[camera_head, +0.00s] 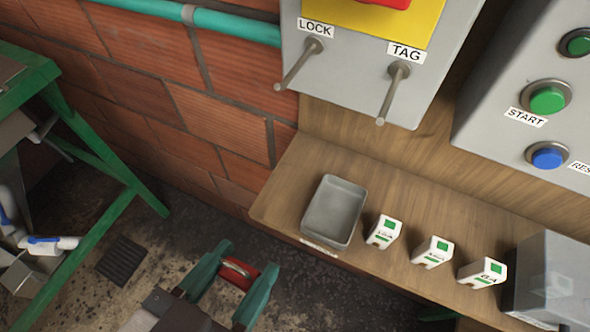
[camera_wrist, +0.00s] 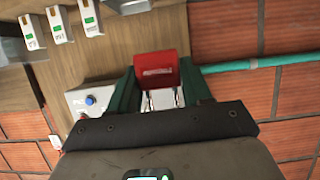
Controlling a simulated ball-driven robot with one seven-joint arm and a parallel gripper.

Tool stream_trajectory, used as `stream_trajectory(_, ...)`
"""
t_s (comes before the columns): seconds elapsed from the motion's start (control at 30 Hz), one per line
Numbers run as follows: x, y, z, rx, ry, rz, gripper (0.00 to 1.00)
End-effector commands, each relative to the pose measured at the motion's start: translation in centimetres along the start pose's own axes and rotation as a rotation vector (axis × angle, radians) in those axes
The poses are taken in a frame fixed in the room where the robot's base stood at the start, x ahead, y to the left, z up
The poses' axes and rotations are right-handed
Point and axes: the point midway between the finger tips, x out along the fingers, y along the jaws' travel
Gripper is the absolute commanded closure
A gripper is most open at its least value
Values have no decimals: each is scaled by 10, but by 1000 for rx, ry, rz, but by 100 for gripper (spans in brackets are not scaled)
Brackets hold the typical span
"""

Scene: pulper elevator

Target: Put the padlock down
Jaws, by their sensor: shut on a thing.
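A red padlock (camera_head: 237,275) is held between the two green fingers of my gripper (camera_head: 245,261), which is shut on it. In the wrist view the padlock (camera_wrist: 159,64) sits between the fingertips, with bright metal showing on the gripper side. In the head view my gripper is in front of the wooden shelf (camera_head: 285,190), below and left of a small grey tray (camera_head: 348,207). The padlock is apart from the tray. The tray looks empty. Two metal pegs labelled LOCK (camera_head: 298,66) and TAG (camera_head: 392,95) stick out from the grey box above.
Several small white blocks with green marks (camera_head: 384,232) stand in a row right of the tray. A grey box (camera_head: 550,275) stands at the shelf's right end. A control panel with green and blue buttons (camera_head: 547,98) is above. A green-framed table (camera_head: 105,215) is at left.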

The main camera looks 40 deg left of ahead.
Motion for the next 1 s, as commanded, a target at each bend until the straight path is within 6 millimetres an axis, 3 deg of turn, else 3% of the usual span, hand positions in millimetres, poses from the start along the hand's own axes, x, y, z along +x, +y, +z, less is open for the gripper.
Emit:
stream_trajectory(0.17, 10, -4, -1, -3, 1, 1, 85)
stream_trajectory(0.53, 94, -25, 0, -3, -1, 4, 85)
stream_trajectory(0.7, 129, -34, 20, -5, -1, 1, 85)
stream_trajectory(1.0, 157, -40, 36, -2, 0, -1, 85)
